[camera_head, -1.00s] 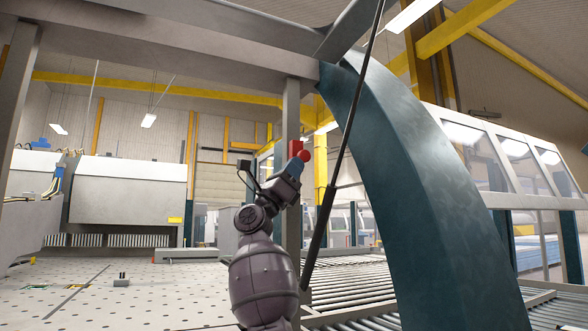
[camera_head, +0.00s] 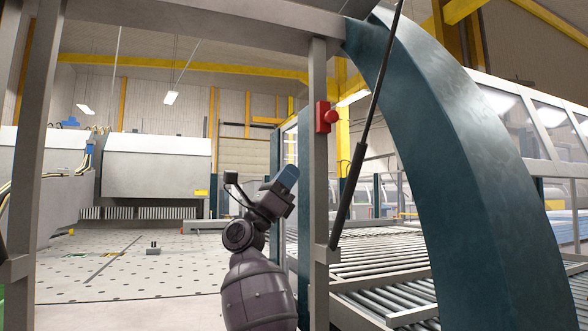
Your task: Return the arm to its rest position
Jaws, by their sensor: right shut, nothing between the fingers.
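My right arm rises from the bottom middle of the head view. Its gripper (camera_head: 287,178) is at the top end, shut and empty, with bluish fingers pointing up and to the right. A red box with a round red button (camera_head: 326,117) is fixed to the grey upright post (camera_head: 318,230). The gripper shows below and to the left of this box, with a clear gap between them in the picture. My left gripper is not in view.
A large dark teal curved arm (camera_head: 450,170) and a thin black strut (camera_head: 358,165) stand on the right. A roller conveyor (camera_head: 375,260) lies behind them. A pale dotted table (camera_head: 110,262) spreads out at left. Another grey post (camera_head: 45,130) stands at far left.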

